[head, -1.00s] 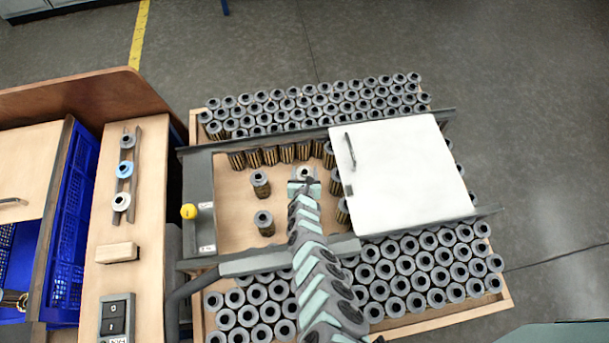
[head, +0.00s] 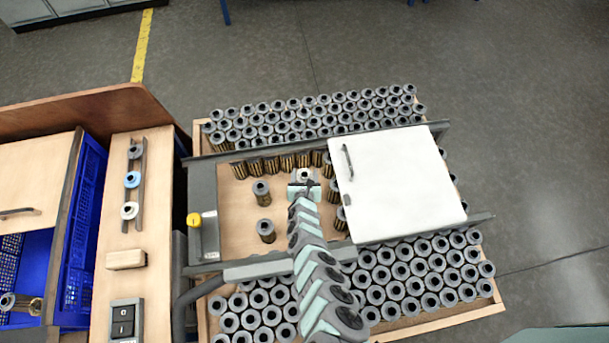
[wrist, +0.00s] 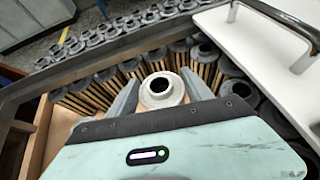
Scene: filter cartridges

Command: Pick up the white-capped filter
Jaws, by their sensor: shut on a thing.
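The white-capped filter (wrist: 161,92) stands upright between the two fingers of my gripper (wrist: 165,98) in the wrist view, with its pale ring cap and dark centre hole facing up. My gripper is shut on it. In the head view the white cap (head: 304,174) shows just beyond the end of my gripper (head: 304,184), inside the framed opening. The filter's lower body is hidden behind my gripper, so I cannot tell whether it touches the floor of the opening.
Grey-capped filters stand close by: a row behind (head: 271,165), two at left (head: 261,187) (head: 266,226), and some along the white lid (head: 400,185) at right. A metal rail (head: 310,144) runs behind. Bare wooden floor (head: 236,215) lies at left.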

